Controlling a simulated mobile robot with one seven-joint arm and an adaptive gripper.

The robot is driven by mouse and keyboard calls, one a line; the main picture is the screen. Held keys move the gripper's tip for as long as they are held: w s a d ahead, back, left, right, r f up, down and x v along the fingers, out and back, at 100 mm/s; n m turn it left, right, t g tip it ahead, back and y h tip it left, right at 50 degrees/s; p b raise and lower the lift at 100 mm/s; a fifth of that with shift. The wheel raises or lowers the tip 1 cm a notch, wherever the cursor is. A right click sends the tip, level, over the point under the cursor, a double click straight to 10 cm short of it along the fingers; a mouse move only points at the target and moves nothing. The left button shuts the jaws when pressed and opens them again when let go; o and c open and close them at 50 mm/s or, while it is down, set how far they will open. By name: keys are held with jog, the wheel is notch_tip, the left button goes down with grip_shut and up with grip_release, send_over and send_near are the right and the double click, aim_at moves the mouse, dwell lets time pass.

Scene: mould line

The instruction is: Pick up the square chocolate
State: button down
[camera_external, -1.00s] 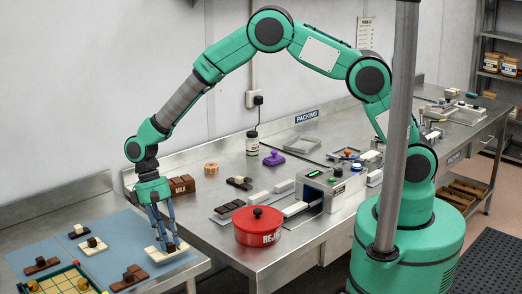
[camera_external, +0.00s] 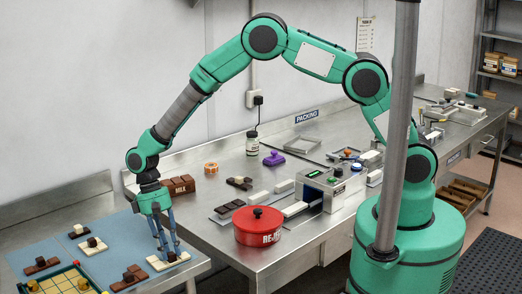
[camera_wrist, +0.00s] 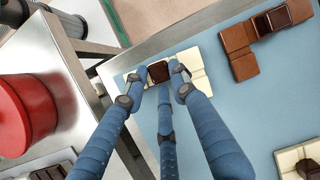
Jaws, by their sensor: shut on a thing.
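The square chocolate, a small dark block (camera_wrist: 158,72), sits between my fingertips in the wrist view, over a white chocolate bar (camera_wrist: 200,64). In the external view the dark block (camera_external: 172,256) is partly hidden by my fingers. My gripper (camera_external: 167,250) points down at the front of the blue mat (camera_external: 110,251). It is shut on the dark block, with fingers on either side; the fingertips also show in the wrist view (camera_wrist: 156,76). The block appears at bar level; any gap beneath it is not clear.
A brown bar with a dark block (camera_external: 130,278) lies left of my gripper. Other chocolate pieces and a green-edged board (camera_external: 60,283) are further left. A red lidded pot (camera_external: 258,227) stands to the right on the adjoining metal table.

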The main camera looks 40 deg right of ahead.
jog(key=shift+f, duration=0.1)
jog(key=c, duration=1.4)
grip_release()
jog(key=v, duration=1.2)
